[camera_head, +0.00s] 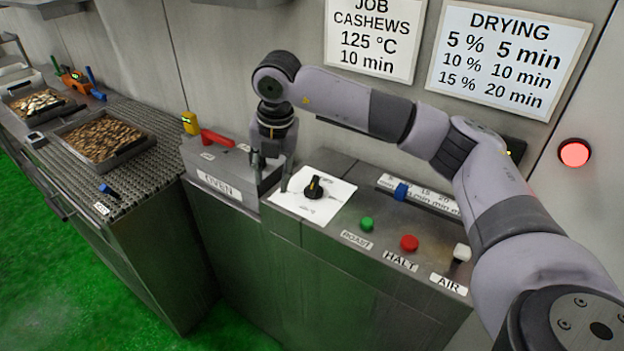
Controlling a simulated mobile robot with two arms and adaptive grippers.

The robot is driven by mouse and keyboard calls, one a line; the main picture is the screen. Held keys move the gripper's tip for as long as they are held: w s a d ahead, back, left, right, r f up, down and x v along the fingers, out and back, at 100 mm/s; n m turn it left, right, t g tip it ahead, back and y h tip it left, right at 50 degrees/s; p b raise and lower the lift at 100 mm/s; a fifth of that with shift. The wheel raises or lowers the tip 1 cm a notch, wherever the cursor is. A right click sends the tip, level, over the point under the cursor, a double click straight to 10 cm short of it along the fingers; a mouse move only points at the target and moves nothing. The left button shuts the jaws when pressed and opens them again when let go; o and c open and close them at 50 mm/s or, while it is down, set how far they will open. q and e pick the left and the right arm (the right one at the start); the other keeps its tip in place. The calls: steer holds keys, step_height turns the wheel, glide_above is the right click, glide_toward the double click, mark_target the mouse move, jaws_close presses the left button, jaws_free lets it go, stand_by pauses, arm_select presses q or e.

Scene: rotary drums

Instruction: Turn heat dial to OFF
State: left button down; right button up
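The heat dial is a black knob (314,187) with a pale pointer mark, on a white plate (326,206) on top of the metal console. The plate's lettering is too small to read, so I cannot tell the dial's setting. My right arm reaches in from the right and arches over the console. My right gripper (270,175) points down just left of the dial, at the plate's left edge. Its fingers look apart, with nothing seen between them. It appears clear of the knob. My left gripper is not in view.
Right of the dial are a green button (367,223), a red HALT button (409,243), a blue slider (401,191) and a white AIR switch (461,252). A red handle (216,138) sits on the OVEN box (190,153) at left. Trays of nuts (148,145) stand farther left.

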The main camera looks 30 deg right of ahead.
steer(key=s+d+r+m+h, duration=0.1)
steer(key=d+r+m+h, duration=0.1)
steer(key=d+r+h, duration=0.35)
steer(key=y+p, duration=0.2)
steer(key=p, duration=0.4)
glide_toward(313, 182)
steer(key=shift+t, duration=0.4)
steer(key=x, duration=0.8)
steer(key=shift+s+f, duration=0.1)
steer(key=shift+s, duration=0.3)
steer(key=shift+w+d+f, duration=0.15)
steer(key=shift+d+f, duration=0.05)
steer(key=shift+f, duration=0.4)
steer(key=shift+c, duration=0.4)
jaws_close()
